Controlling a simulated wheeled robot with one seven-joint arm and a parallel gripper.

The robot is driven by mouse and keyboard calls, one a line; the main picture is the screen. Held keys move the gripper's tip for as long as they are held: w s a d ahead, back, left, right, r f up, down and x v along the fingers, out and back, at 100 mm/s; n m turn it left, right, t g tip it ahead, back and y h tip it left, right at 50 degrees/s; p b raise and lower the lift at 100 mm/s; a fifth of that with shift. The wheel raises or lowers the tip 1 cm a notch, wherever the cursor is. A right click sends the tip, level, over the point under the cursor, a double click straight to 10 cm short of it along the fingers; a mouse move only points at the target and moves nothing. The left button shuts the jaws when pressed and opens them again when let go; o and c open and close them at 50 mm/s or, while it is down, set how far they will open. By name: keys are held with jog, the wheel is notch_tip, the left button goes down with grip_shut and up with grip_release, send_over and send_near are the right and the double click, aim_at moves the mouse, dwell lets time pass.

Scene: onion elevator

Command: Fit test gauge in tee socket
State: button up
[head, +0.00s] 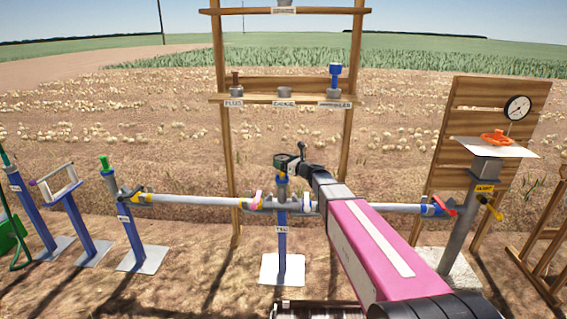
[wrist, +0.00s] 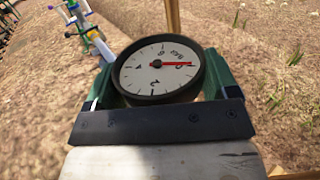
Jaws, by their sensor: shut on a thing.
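The test gauge (wrist: 157,69), a round white dial with a black rim and red needle, sits between the green fingers of my gripper (wrist: 158,80) in the wrist view. In the head view my gripper (head: 291,163) is shut on the dark gauge (head: 283,158), directly above the tee socket (head: 282,178) on a blue labelled post (head: 282,245). The gauge's lower end and the socket mouth are too small to tell whether they touch or join. The wrist view hides the gauge's stem.
Grey pipes (head: 370,207) run left and right from the tee, with coloured levers. A wooden rack (head: 262,98) behind holds labelled cups and a blue sprinkler (head: 335,75). Blue posts (head: 80,225) stand at left.

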jog(key=shift+f, duration=0.3)
jog(key=o, duration=0.9)
jog(key=shift+o, duration=0.2)
